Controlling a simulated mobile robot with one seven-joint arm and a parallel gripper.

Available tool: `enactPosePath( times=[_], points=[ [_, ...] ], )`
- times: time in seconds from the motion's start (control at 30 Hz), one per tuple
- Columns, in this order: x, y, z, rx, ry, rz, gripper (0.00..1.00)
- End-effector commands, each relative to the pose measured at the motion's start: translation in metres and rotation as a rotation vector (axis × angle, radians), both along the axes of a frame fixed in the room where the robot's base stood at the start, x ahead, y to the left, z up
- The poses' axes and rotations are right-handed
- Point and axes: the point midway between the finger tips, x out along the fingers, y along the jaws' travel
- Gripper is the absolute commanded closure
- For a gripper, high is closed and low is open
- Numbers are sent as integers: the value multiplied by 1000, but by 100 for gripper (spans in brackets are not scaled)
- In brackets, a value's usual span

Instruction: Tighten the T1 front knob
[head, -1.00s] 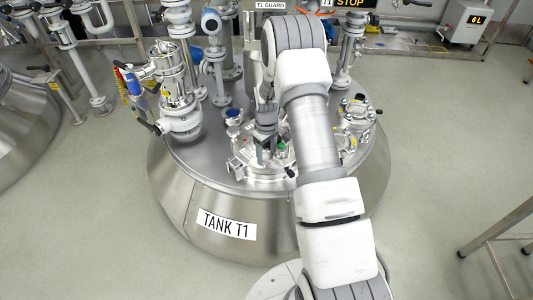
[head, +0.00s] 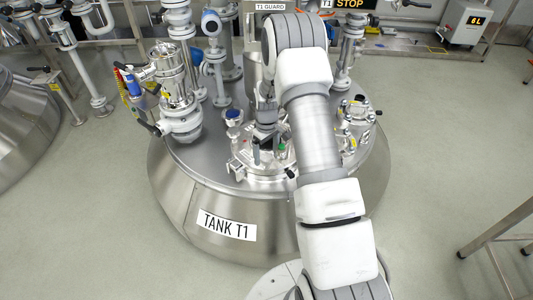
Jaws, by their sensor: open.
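Tank T1 (head: 182,205) is a steel vessel with its name label on the front wall. A round hatch (head: 262,181) with clamp fittings sits at the front of its lid. My gripper (head: 267,150) points down over this hatch, its fingers apart. The fingertips are small and partly lost among the hatch fittings, and I cannot tell whether they touch anything. A small green part (head: 282,148) shows just right of the fingers. I cannot make out the T1 front knob for certain; it may be under or behind the gripper. My arm covers the lid's middle right.
A tall steel valve fitting (head: 177,95) stands on the lid's left, with grey pipes behind it. Another clamped fitting (head: 355,125) is on the lid's right. A steel frame (head: 497,235) stands at the right edge. The floor around the tank is clear.

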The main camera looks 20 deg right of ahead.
Motion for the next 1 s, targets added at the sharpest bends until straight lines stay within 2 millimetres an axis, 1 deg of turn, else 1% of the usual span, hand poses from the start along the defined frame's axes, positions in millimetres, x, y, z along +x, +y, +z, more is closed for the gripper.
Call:
enactPosePath(
  times=[0.03, 0.17, 0.4, 0.6, 0.7, 0.8, 1.0],
  points=[
    [1, 0, 11, 0, -2, 0, 6],
    [1, 0, 39, 0, -4, -1, 6],
    [1, 0, 100, 0, -4, 0, 6],
    [1, 0, 141, -1, -4, 0, 6],
    [1, 0, 154, -1, -4, 0, 6],
    [0, 0, 162, 0, -2, 0, 6],
    [0, 0, 166, -1, -1, 0, 6]
  ],
)
